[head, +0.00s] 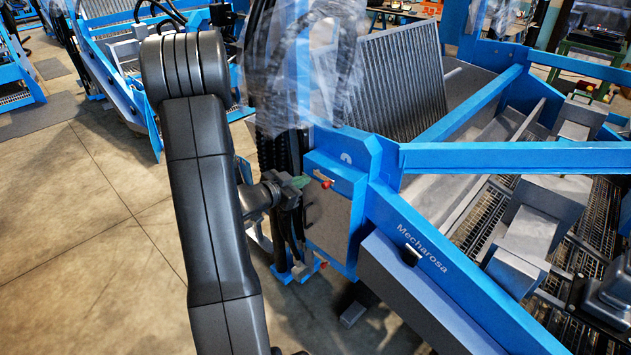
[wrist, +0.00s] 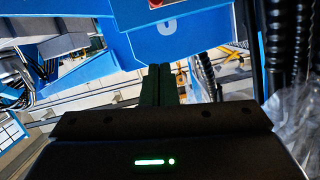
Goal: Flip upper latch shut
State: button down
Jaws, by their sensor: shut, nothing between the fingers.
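The upper latch shows as a small red-tipped part (head: 327,184) on the front of the blue box (head: 336,172) of the machine. A second red-tipped part (head: 323,264) sits lower on the same box, near its bottom edge. My gripper (head: 300,182) is just left of the upper red tip, its dark green fingers together and empty. Whether they touch the latch cannot be told. In the wrist view the shut fingers (wrist: 158,72) point up toward the blue panel (wrist: 168,32). A small red bit (wrist: 155,3) shows at the top edge there. The latch's exact position is unclear.
Black hoses (head: 292,225) hang close below my gripper. Plastic wrap (head: 300,70) covers parts above it. Blue beams and a grey sieve frame (head: 390,80) stand to the right and behind. Open concrete floor (head: 90,220) lies to the left.

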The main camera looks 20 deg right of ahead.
jog(key=w+d+f+p, duration=0.2)
jog(key=w+d+f, duration=0.2)
jog(key=d+f, duration=0.2)
jog(key=shift+x, duration=1.2)
jog(key=shift+s+d+b, duration=0.15)
jog(key=shift+s+b, duration=0.05)
jog(key=shift+b, duration=0.1)
jog(key=shift+s+f+b, duration=0.1)
jog(key=shift+f+b, duration=0.05)
jog(key=shift+b, duration=0.4)
